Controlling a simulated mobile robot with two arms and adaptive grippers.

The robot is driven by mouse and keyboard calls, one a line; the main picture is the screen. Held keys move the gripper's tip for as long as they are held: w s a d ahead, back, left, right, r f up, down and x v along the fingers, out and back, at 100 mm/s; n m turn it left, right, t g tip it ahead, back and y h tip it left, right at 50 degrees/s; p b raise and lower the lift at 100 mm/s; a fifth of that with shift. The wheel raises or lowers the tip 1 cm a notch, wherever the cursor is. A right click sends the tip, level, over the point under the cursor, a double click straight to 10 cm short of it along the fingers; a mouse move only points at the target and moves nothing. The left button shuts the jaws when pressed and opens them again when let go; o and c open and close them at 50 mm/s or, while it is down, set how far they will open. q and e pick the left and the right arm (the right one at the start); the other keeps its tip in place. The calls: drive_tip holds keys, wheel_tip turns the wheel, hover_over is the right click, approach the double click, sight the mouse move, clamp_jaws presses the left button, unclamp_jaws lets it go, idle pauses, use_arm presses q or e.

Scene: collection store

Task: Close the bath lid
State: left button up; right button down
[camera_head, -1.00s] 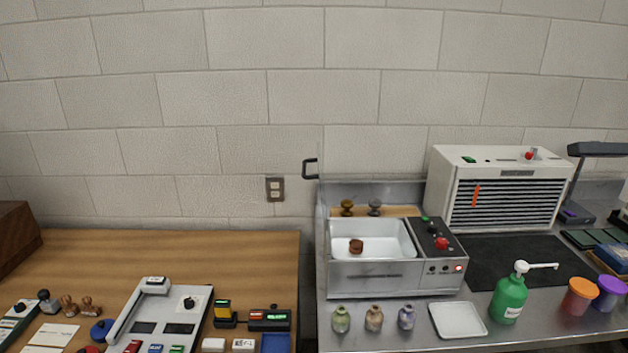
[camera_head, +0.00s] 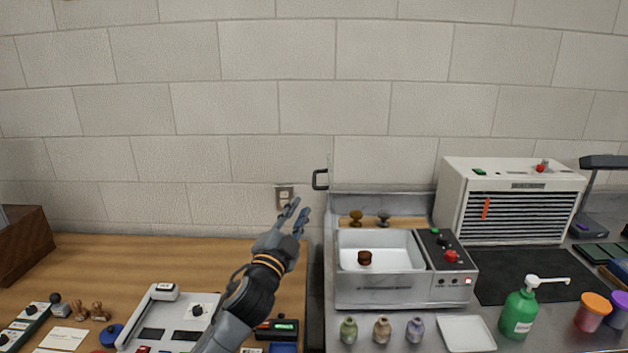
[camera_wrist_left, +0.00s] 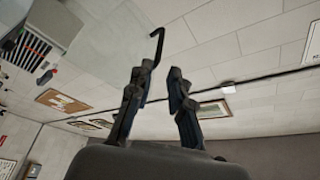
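The bath (camera_head: 385,290) is a steel box with an open white basin and a dark control panel on its right. A small brown piece (camera_head: 364,258) is in the basin. The bath lid (camera_wrist_left: 110,40) looks like a clear raised panel in the left wrist view; in the head view it is hard to see against the wall. Its black handle (camera_head: 319,180) stands above the bath's left side and also shows in the left wrist view (camera_wrist_left: 156,45). My left gripper (camera_head: 299,210) is open and empty, just left of and below the handle, apart from it. My right gripper is out of view.
Several small bottles (camera_head: 382,330), a white tray (camera_head: 466,334) and a green pump bottle (camera_head: 520,312) stand in front and to the right. A white vented box (camera_head: 512,200) is behind right. A wooden table (camera_head: 100,262) with instruments lies left, under my arm.

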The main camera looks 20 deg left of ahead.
sight(315, 179)
use_arm(q)
drive_tip(key=p+x, duration=0.2)
drive_tip(key=x, duration=0.8)
drive_tip(key=shift+w+d+r, duration=0.1)
drive_tip(key=shift+w+r, duration=0.05)
drive_tip(key=shift+w, duration=0.55)
clamp_jaws()
